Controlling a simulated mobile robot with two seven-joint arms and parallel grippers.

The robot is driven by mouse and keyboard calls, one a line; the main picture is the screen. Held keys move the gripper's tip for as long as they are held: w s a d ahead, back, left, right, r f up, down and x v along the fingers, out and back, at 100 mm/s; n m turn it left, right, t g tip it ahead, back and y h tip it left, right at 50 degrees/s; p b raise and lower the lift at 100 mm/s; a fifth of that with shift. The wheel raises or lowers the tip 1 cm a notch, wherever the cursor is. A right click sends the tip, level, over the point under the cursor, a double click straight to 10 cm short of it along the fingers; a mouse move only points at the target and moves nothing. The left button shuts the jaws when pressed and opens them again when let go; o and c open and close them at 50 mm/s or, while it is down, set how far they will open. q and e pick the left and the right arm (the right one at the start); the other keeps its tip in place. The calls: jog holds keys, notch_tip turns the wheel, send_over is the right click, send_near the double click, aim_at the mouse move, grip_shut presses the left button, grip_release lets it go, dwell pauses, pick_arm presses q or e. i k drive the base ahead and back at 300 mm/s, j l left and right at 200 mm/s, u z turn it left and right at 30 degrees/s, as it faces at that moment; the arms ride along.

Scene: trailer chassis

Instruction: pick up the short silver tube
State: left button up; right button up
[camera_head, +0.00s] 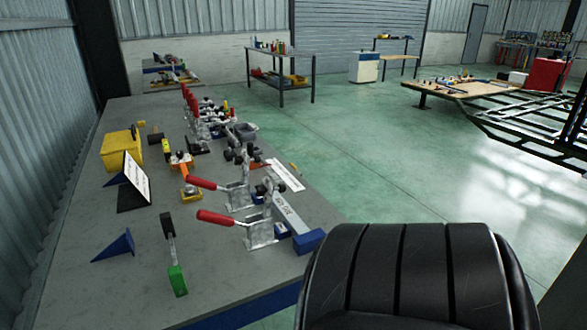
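A silver square tube (291,218) lies on the grey workbench (75,285) near its right edge. It runs beside the toggle clamps, with a blue block (308,241) at its near end. I cannot tell for sure whether this is the short silver tube. Two toggle clamps with red handles, a nearer one (262,232) and a farther one (239,195), stand to its left and partly hide this area. Neither of my grippers shows in the head view.
A green-handled tool (177,280), a blue wedge (115,246), a sign (134,182) and a yellow box (119,149) occupy the bench's left side. A black padded shape (420,280) fills the lower right. Green floor (370,150) is open beyond; a chassis frame (530,125) stands right.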

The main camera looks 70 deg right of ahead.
aim_at(284, 211)
jog(key=k+l, duration=0.1)
jog(key=l, duration=0.7)
jog(key=k+l, duration=0.1)
jog(key=l, duration=1.5)
jog(key=k, duration=0.05)
